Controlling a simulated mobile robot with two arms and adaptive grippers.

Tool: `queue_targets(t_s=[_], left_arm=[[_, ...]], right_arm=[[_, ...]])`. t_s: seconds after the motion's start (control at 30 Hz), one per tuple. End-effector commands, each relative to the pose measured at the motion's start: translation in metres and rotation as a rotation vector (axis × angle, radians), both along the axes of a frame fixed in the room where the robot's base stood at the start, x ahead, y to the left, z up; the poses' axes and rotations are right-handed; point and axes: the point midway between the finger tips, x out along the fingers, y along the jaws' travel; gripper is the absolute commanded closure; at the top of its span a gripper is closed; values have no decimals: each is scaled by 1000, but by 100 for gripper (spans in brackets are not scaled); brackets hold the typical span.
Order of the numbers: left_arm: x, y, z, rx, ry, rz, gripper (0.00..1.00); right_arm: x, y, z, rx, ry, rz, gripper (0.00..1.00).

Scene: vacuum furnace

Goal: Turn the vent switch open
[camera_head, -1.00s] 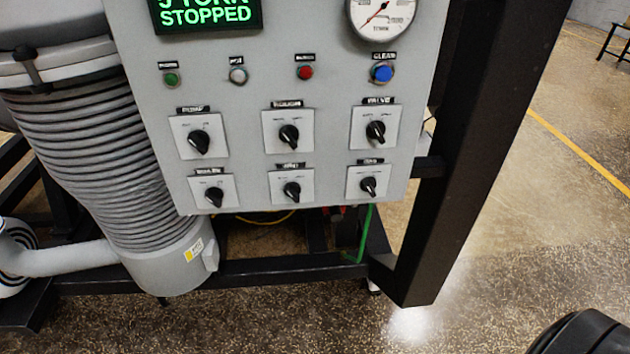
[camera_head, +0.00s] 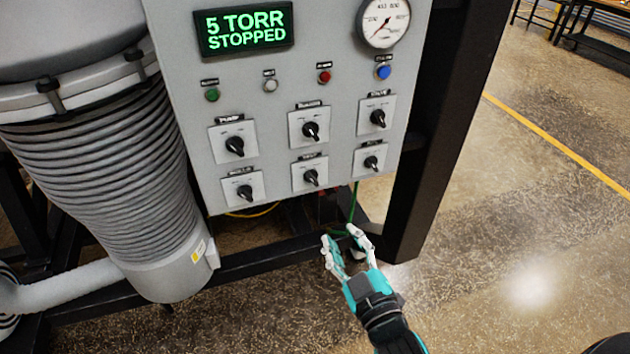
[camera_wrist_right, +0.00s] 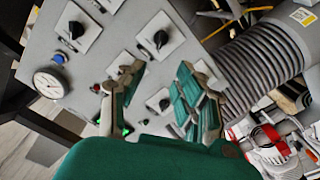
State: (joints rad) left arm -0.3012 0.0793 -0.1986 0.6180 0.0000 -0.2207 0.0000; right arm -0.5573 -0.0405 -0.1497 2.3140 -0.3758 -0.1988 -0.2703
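The grey control panel (camera_head: 185,85) carries two rows of black rotary knobs on white plates. The bottom middle knob (camera_head: 311,177) has a small blurred label that seems to read VENT; its pointer is tilted, and its exact setting is too small to read. My right gripper (camera_head: 343,238) is open and empty, below the panel's lower edge and a little right of that knob, touching nothing that I can see. In the right wrist view, its two parted fingers (camera_wrist_right: 158,85) stand before the panel and hide part of the knobs. My left gripper is out of view.
A green display (camera_head: 245,27) reads 5 TORR STOPPED. A round gauge (camera_head: 384,20) and several coloured buttons sit above the knobs. A ribbed grey hose (camera_head: 105,165) stands left of the panel, and a black frame post (camera_head: 440,130) right of it. Open floor lies further right.

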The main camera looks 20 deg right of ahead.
Motion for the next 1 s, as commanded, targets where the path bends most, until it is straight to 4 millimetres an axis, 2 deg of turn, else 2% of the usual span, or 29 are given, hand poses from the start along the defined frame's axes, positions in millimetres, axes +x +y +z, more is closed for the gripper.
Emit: queue_targets(t_s=[0.17,0.6,0.8,1.0], left_arm=[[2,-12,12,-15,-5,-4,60],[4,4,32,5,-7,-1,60],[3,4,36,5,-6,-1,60],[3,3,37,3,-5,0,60]], right_arm=[[35,1,3,0,-3,2,66],[129,5,2,2,0,1,66],[154,6,1,3,1,1,66],[163,6,0,3,1,1,66]])
